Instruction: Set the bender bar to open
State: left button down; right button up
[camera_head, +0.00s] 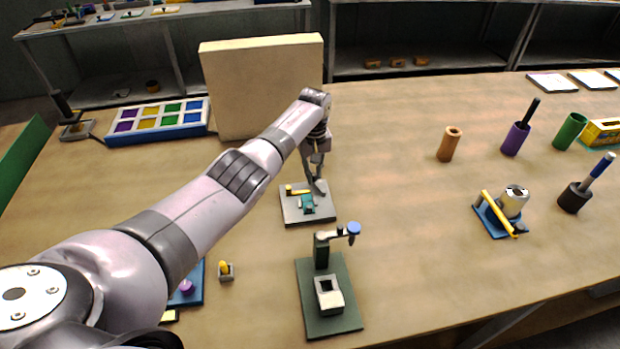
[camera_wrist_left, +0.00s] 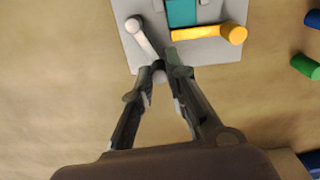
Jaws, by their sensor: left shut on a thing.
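The bender is a light grey plate (camera_head: 290,212) on the table, with a teal block (camera_head: 307,207) and a yellow bar (camera_head: 299,191) on it. In the left wrist view the yellow bar (camera_wrist_left: 205,34) lies crosswise and ends in a round yellow knob. A white bar (camera_wrist_left: 147,40) runs slantwise from the plate toward my fingers. My left gripper (camera_wrist_left: 160,70) is shut on the rounded near end of this white bar. In the head view my left gripper (camera_head: 318,186) reaches down at the plate's far right side, and its fingers partly hide the bar. My right gripper is not in view.
A dark green stand with a blue knob (camera_head: 354,229) is nearer on the table. A tall beige board (camera_head: 262,90) stands behind my arm. A blue tray (camera_head: 160,133) with coloured compartments is at left. A brown cylinder (camera_head: 449,146) stands right; the table between is clear.

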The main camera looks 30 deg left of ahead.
pick_arm(q)
jog(key=m+b, duration=0.1)
jog(key=w+d+m+b, duration=0.1)
jog(key=m, duration=0.1)
jog(key=shift+w+d+m, duration=0.1)
jog(key=shift+w+m, duration=0.05)
jog(key=shift+m, duration=0.15)
jog(key=shift+w+d+m, duration=0.1)
jog(key=shift+d+m, duration=0.05)
jog(key=shift+m, duration=0.35)
jog(key=shift+b, duration=0.3)
jog(key=c, duration=1.6)
grip_release()
jog(key=shift+r, duration=0.1)
notch_tip(320, 180, up, 12)
jog(key=shift+f, duration=0.1)
